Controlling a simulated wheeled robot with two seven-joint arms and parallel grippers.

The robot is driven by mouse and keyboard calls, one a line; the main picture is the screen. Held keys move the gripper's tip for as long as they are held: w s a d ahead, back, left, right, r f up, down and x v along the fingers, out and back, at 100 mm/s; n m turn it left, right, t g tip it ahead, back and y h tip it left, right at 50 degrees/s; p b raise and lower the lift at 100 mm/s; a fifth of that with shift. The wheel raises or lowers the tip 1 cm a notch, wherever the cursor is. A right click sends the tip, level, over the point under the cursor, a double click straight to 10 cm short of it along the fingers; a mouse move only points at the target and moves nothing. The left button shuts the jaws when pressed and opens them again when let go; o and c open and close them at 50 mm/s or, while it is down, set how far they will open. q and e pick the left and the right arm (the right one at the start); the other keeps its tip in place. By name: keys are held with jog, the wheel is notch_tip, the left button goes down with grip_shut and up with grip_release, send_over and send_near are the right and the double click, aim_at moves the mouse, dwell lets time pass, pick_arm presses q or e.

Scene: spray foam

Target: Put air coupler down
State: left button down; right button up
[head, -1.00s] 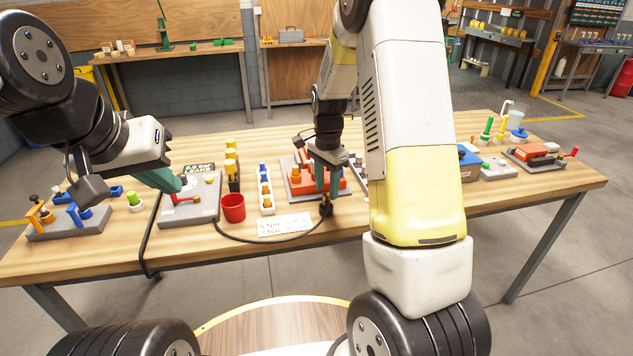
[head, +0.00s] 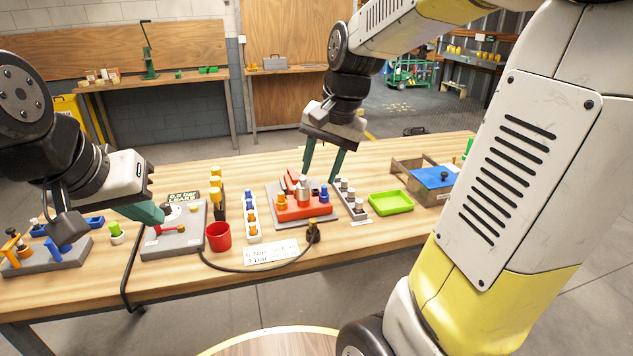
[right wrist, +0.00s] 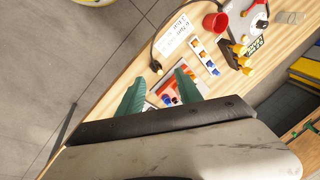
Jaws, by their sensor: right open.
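The air coupler (head: 313,232) is a small dark and brass fitting on the end of a black hose (head: 255,267). It stands on the wooden table near the front edge, beside a white written card (head: 272,252). It also shows in the right wrist view (right wrist: 156,67). My right gripper (head: 320,178) is open and empty, raised above and behind the coupler, over the orange block fixture; its fingers also show in the right wrist view (right wrist: 160,77). My left gripper (head: 150,213) hangs at the gauge panel (head: 175,240) with a red lever; its finger gap is hidden.
A red cup (head: 217,237), a rack of blue and orange fittings (head: 252,217) and the orange block fixture (head: 306,206) stand near the coupler. A green tray (head: 391,202) and a blue-topped box (head: 433,178) are to the right. Bare table lies right of the coupler.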

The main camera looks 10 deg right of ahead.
jog(key=s+a+r+n+t, duration=0.1)
jog(key=s+n, duration=0.5)
jog(key=s, duration=0.6)
jog(key=shift+s+a+r+n+t, duration=0.15)
jog(key=shift+s+r+n+t, duration=0.15)
jog(key=shift+r+t, duration=0.65)
